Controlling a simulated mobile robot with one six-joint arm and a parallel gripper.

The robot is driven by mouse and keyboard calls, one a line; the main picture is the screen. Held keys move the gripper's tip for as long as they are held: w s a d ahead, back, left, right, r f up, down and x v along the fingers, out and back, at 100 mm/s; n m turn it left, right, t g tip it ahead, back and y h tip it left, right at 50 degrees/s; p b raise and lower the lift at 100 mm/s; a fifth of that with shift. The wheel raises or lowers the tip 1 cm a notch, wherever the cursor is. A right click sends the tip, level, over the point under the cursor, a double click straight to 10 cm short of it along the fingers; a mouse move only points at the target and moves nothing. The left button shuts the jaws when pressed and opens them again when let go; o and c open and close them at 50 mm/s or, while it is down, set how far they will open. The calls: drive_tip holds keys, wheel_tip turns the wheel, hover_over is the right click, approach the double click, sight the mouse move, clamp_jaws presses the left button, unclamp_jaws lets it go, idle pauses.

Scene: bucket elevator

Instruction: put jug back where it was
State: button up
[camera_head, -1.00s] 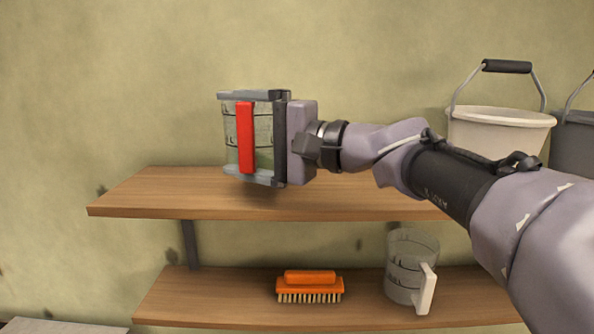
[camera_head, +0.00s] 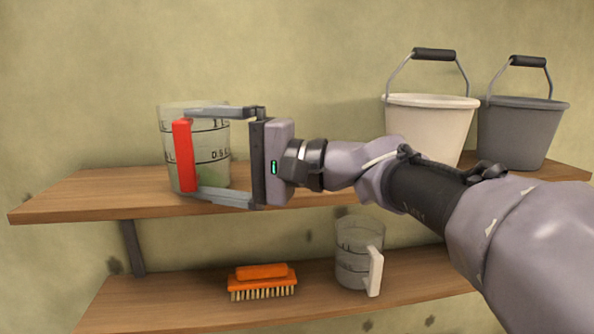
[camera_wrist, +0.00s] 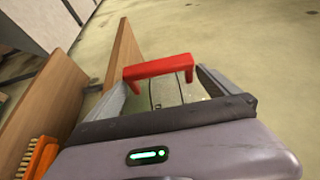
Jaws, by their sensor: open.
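The clear jug (camera_head: 211,140) with black marks and a red handle (camera_head: 184,156) stands upright near the left end of the upper shelf (camera_head: 90,190). Some green shows low in it. My gripper (camera_head: 197,155) is open to the jug's right, with one finger above the other. The fingertips reach about the level of the jug's near side, and a gap shows between the jug and the palm. In the wrist view, the red handle (camera_wrist: 158,67) lies across the space between the fingertips.
A white bucket (camera_head: 428,125) and a grey bucket (camera_head: 520,130) stand on the upper shelf at right. On the lower shelf (camera_head: 190,305) are an orange brush (camera_head: 262,277) and a clear jug with a white handle (camera_head: 358,250). The wall is close behind.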

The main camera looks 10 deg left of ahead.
drive_tip(key=s+d+b, duration=0.2)
drive_tip(key=d+b, duration=0.1)
drive_tip(key=d, duration=0.9)
drive_tip(key=s+d+f+m+h, duration=0.1)
drive_tip(key=s+f+h, duration=0.1)
drive_tip(key=f, duration=0.3)
drive_tip(key=s+d+f+m+t+h, duration=0.1)
drive_tip(key=s+f+h, duration=0.15)
drive_tip(key=f, duration=0.25)
drive_tip(key=s+d+f+h, duration=0.1)
drive_tip(key=s+f+h, duration=0.1)
drive_tip(key=f, duration=0.3)
drive_tip(key=s+d+f+t+h, duration=0.1)
drive_tip(key=s+d+f+h, duration=0.3)
drive_tip(key=d+f, duration=0.3)
drive_tip(key=s+d+f+t+h, duration=0.1)
drive_tip(key=s+d+f+h, duration=0.4)
drive_tip(key=f, duration=0.6)
drive_tip(key=d, duration=0.2)
drive_tip(key=shift+s+d+f+m, duration=0.3)
drive_tip(key=shift+s+d+m, duration=0.05)
drive_tip(key=shift+s+m, duration=0.05)
drive_tip(key=shift+f, duration=0.1)
